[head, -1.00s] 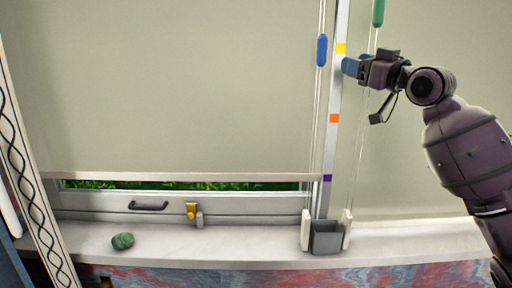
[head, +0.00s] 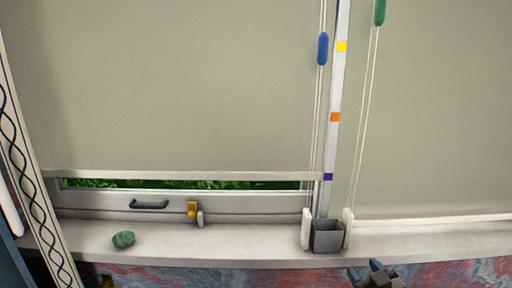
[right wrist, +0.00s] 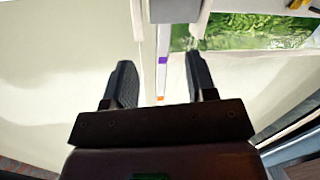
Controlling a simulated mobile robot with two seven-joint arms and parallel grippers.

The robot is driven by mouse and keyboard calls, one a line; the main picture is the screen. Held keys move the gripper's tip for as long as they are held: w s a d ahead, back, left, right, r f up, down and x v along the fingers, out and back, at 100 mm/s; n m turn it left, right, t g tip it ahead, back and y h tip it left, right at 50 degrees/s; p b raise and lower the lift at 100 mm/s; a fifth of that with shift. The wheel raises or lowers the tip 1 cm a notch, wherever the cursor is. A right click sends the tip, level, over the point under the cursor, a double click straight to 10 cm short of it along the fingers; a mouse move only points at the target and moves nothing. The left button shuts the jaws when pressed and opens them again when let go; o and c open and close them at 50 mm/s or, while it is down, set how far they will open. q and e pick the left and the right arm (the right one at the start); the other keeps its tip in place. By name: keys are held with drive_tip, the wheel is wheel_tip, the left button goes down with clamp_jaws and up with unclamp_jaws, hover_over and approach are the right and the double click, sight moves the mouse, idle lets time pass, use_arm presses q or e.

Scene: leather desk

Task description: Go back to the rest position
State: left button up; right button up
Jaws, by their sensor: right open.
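My right gripper (head: 366,269) is low at the bottom edge of the head view, in front of the patterned strip below the sill and right of the grey box. In the right wrist view my right gripper (right wrist: 160,62) has its two dark fingers spread apart, with nothing between them.
A blue cord handle (head: 322,48) and a green one (head: 380,12) hang by a post with yellow, orange and purple marks. A grey box (head: 327,236) and a green stone-like object (head: 123,240) are on the white sill (head: 250,243). The blind (head: 180,90) is partly raised.

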drive_tip(key=s+f+m+g+h, duration=0.1)
drive_tip(key=s+f+g, duration=0.1)
drive_tip(key=s+f, duration=0.8)
drive_tip(key=s+d+f+m+g+h, duration=0.1)
drive_tip(key=s+f+m+g, duration=0.1)
drive_tip(key=s+f, duration=0.8)
drive_tip(key=s+g, duration=0.1)
drive_tip(key=s, duration=0.4)
drive_tip(key=shift+s+d+h, duration=0.15)
drive_tip(key=shift+d+h, duration=0.15)
drive_tip(key=shift+h, duration=0.1)
drive_tip(key=shift+f, duration=0.1)
drive_tip(key=shift+c, duration=0.9)
drive_tip(key=shift+d, duration=0.1)
